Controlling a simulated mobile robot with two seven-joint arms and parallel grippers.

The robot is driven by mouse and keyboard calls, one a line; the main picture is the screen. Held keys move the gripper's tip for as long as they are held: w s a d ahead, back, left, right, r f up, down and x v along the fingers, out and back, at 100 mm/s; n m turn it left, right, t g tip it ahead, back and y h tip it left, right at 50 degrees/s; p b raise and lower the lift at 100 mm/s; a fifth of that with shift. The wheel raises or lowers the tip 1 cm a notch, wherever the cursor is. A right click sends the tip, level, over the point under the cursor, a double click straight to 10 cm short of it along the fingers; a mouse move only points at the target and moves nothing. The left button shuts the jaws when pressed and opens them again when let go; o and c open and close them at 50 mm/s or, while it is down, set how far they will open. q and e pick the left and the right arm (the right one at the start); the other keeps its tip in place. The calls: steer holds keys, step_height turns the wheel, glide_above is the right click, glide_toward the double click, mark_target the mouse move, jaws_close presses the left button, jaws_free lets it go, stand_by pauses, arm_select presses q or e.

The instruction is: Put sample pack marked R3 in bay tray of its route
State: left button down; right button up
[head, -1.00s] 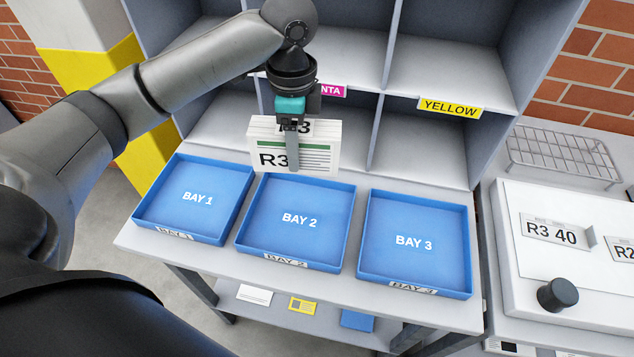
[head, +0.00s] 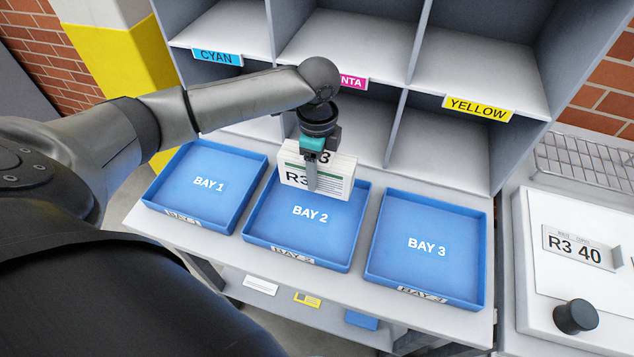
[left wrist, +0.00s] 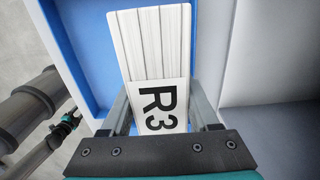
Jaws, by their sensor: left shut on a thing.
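My left gripper (head: 312,172) is shut on a white pack marked R3 (head: 332,179). In the head view it holds the pack upright over the back part of the BAY 2 tray (head: 345,262). In the left wrist view the R3 pack (left wrist: 158,60) sits between the two fingers, with blue tray surface beside it. The blue BAY 1 tray (head: 162,213) is to the left and the blue BAY 3 tray (head: 425,291) to the right. All three trays look empty. The pack's height above the tray is hard to tell.
A grey shelf unit with CYAN (head: 217,57), MAGENTA (partly hidden) and YELLOW (head: 478,109) labels stands behind the trays. At right a white board carries an R3 40 card (head: 575,249) and a black knob (head: 576,316). A wire rack (head: 585,160) lies behind it.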

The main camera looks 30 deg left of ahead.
arm_select(q)
steer(key=shift+f+b, duration=0.35)
steer(key=shift+f, duration=1.9)
steer(key=shift+f, duration=0.1)
steer(key=shift+c, duration=0.7)
jaws_free()
step_height(320, 180, up, 12)
steer(key=shift+r+p, duration=0.1)
steer(key=shift+p, duration=0.85)
steer(key=shift+d, duration=0.1)
